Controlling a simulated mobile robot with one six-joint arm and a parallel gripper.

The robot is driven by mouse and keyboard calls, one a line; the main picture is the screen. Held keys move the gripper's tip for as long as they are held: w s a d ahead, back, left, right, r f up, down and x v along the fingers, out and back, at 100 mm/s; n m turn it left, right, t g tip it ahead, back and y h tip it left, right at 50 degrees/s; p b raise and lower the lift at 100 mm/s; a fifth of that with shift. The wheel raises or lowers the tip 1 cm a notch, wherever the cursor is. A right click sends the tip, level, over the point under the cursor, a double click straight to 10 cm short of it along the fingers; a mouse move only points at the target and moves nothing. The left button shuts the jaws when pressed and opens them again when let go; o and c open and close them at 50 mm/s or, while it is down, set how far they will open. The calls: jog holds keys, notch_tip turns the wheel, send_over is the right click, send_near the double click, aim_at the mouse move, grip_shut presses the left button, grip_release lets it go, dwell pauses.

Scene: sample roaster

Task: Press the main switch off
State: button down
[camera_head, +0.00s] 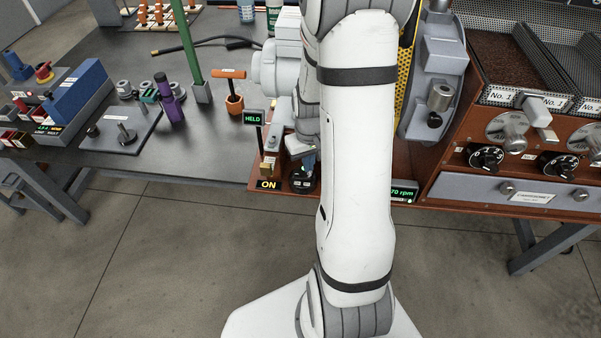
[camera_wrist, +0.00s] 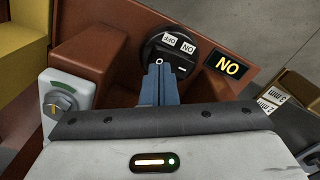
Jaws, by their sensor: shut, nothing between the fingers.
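The main switch (camera_wrist: 183,56) is a round black piece with white OFF and ON labels and O and I marks. It sits on a red-brown panel in the wrist view. A small display (camera_wrist: 227,66) beside it reads ON, upside down there; the head view shows the same lit ON display (camera_head: 268,184). My gripper (camera_wrist: 158,72) has its blue-grey fingers closed together and empty, with their tips at the O side of the switch. I cannot tell whether they touch it. In the head view the switch (camera_head: 303,184) is partly hidden by my gripper and arm.
A grey plate with a metal knob (camera_wrist: 62,104) is left of the switch in the wrist view. A HELD display (camera_head: 254,118) stands behind the ON display. The roaster panel with black dials (camera_head: 486,158) is to the right. A dark table (camera_head: 230,145) extends left.

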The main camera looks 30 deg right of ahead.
jog(key=shift+f+b, duration=0.55)
jog(key=shift+f, duration=0.1)
dwell(0.3)
jog(key=shift+r, duration=0.15)
notch_tip(320, 180, up, 7)
jog(key=p, duration=0.5)
dwell(0.6)
jog(key=s+a+r+t+p, duration=0.1)
jog(key=s+a+r, duration=0.5)
jog(key=r, duration=0.4)
jog(key=s+a+r+t+p, duration=0.1)
jog(key=s+a+r+p, duration=0.1)
jog(key=s+a+r, duration=0.4)
notch_tip(320, 180, up, 5)
jog(key=shift+s+a+f+n+t, duration=0.1)
jog(key=shift+s+a+n+t, duration=0.15)
jog(key=shift+a+n, duration=0.2)
jog(key=shift+w, duration=0.1)
